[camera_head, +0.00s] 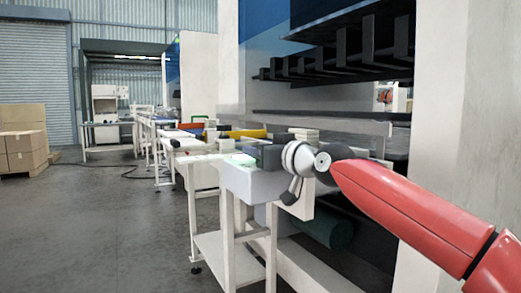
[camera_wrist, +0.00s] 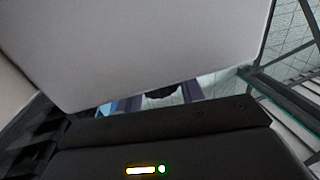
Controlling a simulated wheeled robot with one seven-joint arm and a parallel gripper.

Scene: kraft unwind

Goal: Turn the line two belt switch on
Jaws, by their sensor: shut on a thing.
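A light grey box (camera_head: 252,184) stands on a white stand, with a green glow on its top. A pale, flat-faced body (camera_wrist: 140,45) fills the upper wrist view and may be the same box. In the head view my arm reaches in from the right to the box, and its white wrist is at the box's right end. In the wrist view my gripper (camera_wrist: 158,98) is mostly hidden behind a dark housing with lit indicators. A small black part (camera_wrist: 161,97) shows in the gap there, perhaps the belt switch. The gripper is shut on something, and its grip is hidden.
The white stand (camera_head: 229,250) has legs and a lower shelf. A large press-like machine (camera_head: 335,125) rises behind and to the right. Tables and a conveyor line run back to the left. Cardboard boxes (camera_head: 22,150) stand far left. The grey floor (camera_head: 110,230) at left is open.

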